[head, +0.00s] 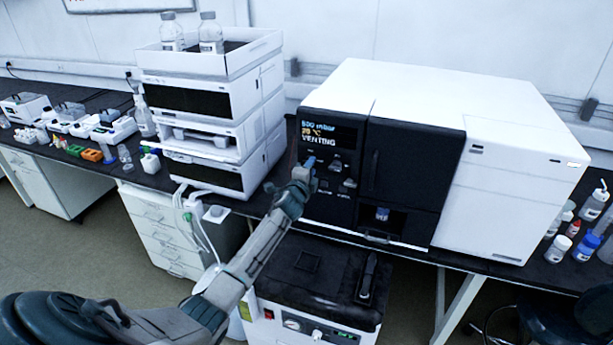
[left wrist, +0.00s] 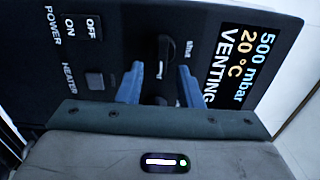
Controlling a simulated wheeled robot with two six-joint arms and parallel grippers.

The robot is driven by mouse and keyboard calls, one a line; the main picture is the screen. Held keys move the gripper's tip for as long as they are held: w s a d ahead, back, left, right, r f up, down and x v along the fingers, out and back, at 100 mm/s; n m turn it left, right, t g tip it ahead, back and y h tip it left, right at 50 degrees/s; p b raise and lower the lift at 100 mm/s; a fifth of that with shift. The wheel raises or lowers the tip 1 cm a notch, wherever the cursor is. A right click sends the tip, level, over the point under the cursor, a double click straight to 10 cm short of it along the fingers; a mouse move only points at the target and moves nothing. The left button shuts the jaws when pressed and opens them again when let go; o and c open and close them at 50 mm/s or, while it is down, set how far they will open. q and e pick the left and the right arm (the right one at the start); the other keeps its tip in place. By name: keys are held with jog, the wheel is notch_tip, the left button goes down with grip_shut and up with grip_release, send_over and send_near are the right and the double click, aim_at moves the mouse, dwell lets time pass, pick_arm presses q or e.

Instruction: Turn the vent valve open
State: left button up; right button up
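The vent valve is a dark knob (left wrist: 164,55) on the black control panel (left wrist: 120,60), with small white lettering beside it. In the left wrist view my left gripper (left wrist: 160,78) has its two blue-grey fingers apart, one on each side of the knob, with a gap to it. In the head view my left gripper (head: 309,163) is at the panel's left part, below the display (head: 328,134), and hides the valve there. The display reads 500 mbar, 20 °C and VENTING. My right gripper is not in view.
POWER (left wrist: 80,27) and HEATER (left wrist: 95,80) switches sit near the valve. A white instrument stack with bottles on top (head: 210,105) stands left of the oven. A black-topped pump (head: 310,270) is below the bench. Several bottles (head: 585,230) stand at the right.

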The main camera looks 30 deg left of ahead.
pick_arm(q)
jog(key=b+v, duration=0.2)
jog(key=v, duration=0.8)
jog(key=shift+s, duration=0.2)
